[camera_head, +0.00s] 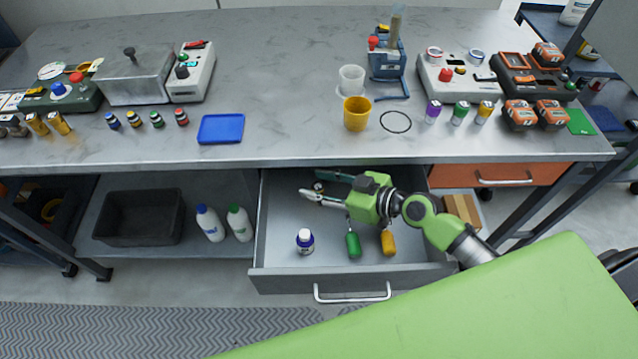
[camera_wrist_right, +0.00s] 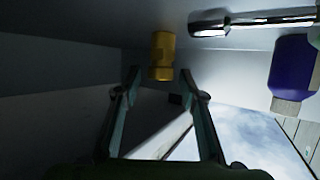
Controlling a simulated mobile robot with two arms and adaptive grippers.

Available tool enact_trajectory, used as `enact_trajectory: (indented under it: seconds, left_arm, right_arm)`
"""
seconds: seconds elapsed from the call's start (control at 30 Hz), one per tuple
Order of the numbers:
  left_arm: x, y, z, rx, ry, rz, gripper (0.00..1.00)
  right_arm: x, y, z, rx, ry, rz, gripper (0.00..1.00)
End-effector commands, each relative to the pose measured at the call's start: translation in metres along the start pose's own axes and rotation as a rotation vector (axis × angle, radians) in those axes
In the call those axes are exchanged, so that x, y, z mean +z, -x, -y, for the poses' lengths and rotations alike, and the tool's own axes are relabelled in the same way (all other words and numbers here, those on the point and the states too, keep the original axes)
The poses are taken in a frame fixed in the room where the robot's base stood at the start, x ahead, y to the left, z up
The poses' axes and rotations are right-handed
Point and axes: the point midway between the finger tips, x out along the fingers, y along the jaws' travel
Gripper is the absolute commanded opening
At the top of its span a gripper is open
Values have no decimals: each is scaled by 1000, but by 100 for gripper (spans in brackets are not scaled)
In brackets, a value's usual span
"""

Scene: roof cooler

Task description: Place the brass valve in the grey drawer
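The grey drawer (camera_head: 285,276) is pulled out below the workbench. My right gripper (camera_head: 310,184) is inside it near the back left, with its fingers spread. In the wrist view a brass cylinder, apparently the brass valve (camera_wrist_right: 162,56), lies at the fingertips of my right gripper (camera_wrist_right: 160,72), with a visible gap to each finger. In the head view only a small part of it (camera_head: 318,186) shows between the fingers. My left gripper is not in view.
The drawer also holds a white-and-blue bottle (camera_head: 305,241), a green-handled item (camera_head: 353,245) and a yellow-handled item (camera_head: 388,243). A chrome rod (camera_wrist_right: 255,20) shows in the wrist view. The bench edge (camera_head: 300,161) overhangs the drawer's back. Two bottles (camera_head: 224,223) stand left.

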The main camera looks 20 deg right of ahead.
Motion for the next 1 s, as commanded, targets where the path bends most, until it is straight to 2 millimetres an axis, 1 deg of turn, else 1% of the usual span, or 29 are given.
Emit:
enact_trajectory:
  seconds: [0.17,0.33,0.37,0.4,0.6,0.7,0.83,1.0]
  left_arm:
    - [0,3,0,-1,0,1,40]
    - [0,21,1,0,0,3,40]
    - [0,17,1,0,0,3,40]
    - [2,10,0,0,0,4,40]
    - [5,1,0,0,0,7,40]
    - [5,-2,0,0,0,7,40]
    - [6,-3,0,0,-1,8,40]
    - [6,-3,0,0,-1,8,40]
  right_arm:
    - [-3,1,0,0,-1,0,38]
    - [-17,7,0,1,-3,0,38]
    - [-12,10,0,1,0,3,38]
    - [-6,19,0,1,3,5,38]
    - [-8,57,1,-2,3,4,38]
    - [-8,69,0,-1,1,3,38]
    - [-10,77,0,-1,0,1,38]
    - [-12,80,0,0,0,-1,38]
